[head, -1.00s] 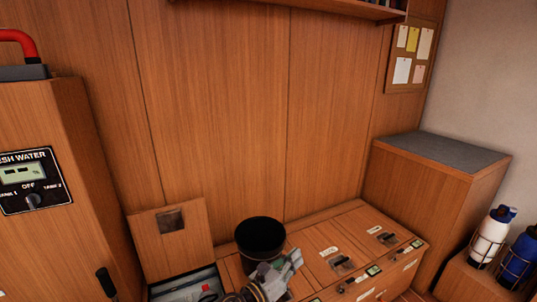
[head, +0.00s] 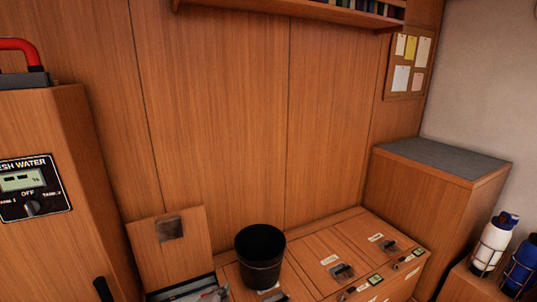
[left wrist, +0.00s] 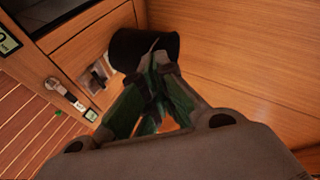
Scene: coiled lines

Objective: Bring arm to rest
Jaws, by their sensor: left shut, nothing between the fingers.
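My left gripper (left wrist: 157,75) shows in the left wrist view with its green-and-grey fingers drawn together and nothing between them. The black bucket (left wrist: 132,48) lies beyond its fingertips in that view; I cannot tell the gap. In the head view the black bucket (head: 260,258) stands upright on the wooden locker top, and I cannot make out the left gripper clearly at the bottom edge. My right gripper is in neither view.
An open locker with a raised lid (head: 172,246) is left of the bucket. Latched lids (head: 342,270) lie to its right. A water-panel cabinet (head: 70,120) stands left. Caged bottles (head: 490,243) stand at the far right. A shelf (head: 300,10) hangs above.

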